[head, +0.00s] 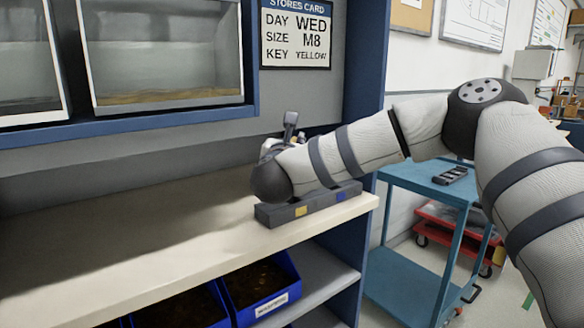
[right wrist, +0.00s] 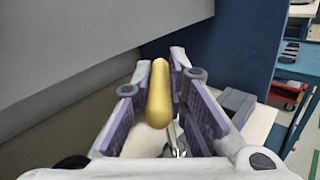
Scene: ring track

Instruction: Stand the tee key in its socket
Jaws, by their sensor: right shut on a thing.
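The tee key shows in the right wrist view as a rounded yellow handle (right wrist: 159,95) with a thin metal shaft (right wrist: 172,133) below it. My right gripper (right wrist: 162,72) is shut on the yellow handle between its purple pads. In the head view my right wrist hides the key and most of this gripper. My left gripper is out of view.
The pale shelf (head: 130,248) is clear to the left. A stores card (head: 296,35) reads WED, M8, YELLOW. Blue bins (head: 262,287) sit below. A blue upright panel (head: 362,70) stands close behind my right arm, with a teal cart (head: 415,185) beyond.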

